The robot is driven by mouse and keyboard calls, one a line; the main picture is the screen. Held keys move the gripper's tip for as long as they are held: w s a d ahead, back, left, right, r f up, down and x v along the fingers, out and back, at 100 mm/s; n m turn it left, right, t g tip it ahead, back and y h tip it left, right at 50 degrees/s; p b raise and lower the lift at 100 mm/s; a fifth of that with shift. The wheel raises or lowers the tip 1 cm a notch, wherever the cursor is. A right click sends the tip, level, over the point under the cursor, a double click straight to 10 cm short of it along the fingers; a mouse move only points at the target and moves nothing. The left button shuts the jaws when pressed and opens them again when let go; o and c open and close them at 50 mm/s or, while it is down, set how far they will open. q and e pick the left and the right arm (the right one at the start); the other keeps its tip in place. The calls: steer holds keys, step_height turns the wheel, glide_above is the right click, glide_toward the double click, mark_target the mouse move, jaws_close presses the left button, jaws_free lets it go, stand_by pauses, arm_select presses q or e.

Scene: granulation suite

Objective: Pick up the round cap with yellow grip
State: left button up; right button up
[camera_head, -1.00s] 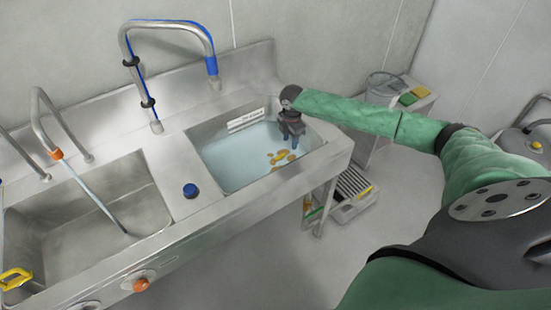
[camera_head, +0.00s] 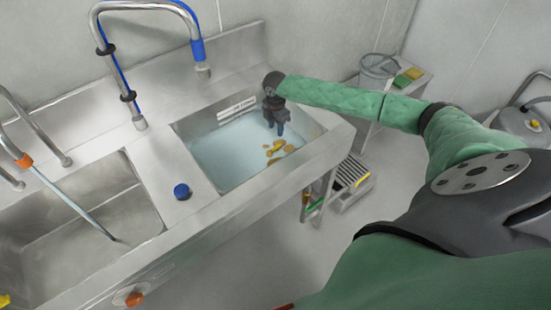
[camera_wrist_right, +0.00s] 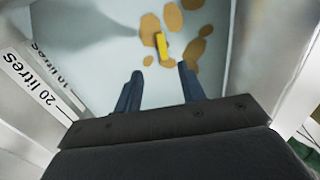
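Several flat tan discs lie in the pale blue water of the right-hand basin (camera_head: 215,160). A yellow grip (camera_head: 278,145) stands out among them, and the wrist view shows it as a short yellow bar (camera_wrist_right: 162,46) over the tan discs. I cannot tell for certain which disc it belongs to. My right gripper (camera_head: 281,129) points down into the basin just behind the yellow grip. In the wrist view its two dark blue fingers (camera_wrist_right: 160,82) are apart with nothing between them, and the yellow grip lies beyond their tips. My left gripper is not in view.
The basin walls and steel rim (camera_head: 240,190) surround the gripper closely. A volume label (camera_wrist_right: 45,85) is on the wall. A blue knob (camera_head: 181,191) sits between the basins, and a tall tap (camera_head: 137,75) rises behind. A side table (camera_head: 415,85) stands at right.

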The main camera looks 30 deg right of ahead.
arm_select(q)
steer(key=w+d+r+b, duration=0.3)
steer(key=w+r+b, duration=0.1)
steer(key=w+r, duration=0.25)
arm_select(e)
glide_above(276, 147)
step_height(276, 147, down, 5)
steer(key=shift+w+d+f, duration=0.1)
steer(key=shift+w, duration=0.05)
steer(key=shift+f+p, duration=0.55)
steer(key=shift+f, duration=0.55)
step_height(276, 147, down, 4)
steer(key=p, duration=0.2)
steer(key=shift+p, duration=0.3)
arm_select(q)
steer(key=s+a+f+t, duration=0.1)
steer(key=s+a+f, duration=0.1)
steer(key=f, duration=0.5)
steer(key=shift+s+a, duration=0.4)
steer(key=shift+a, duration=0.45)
arm_select(e)
steer(key=shift+f, duration=0.6)
jaws_close()
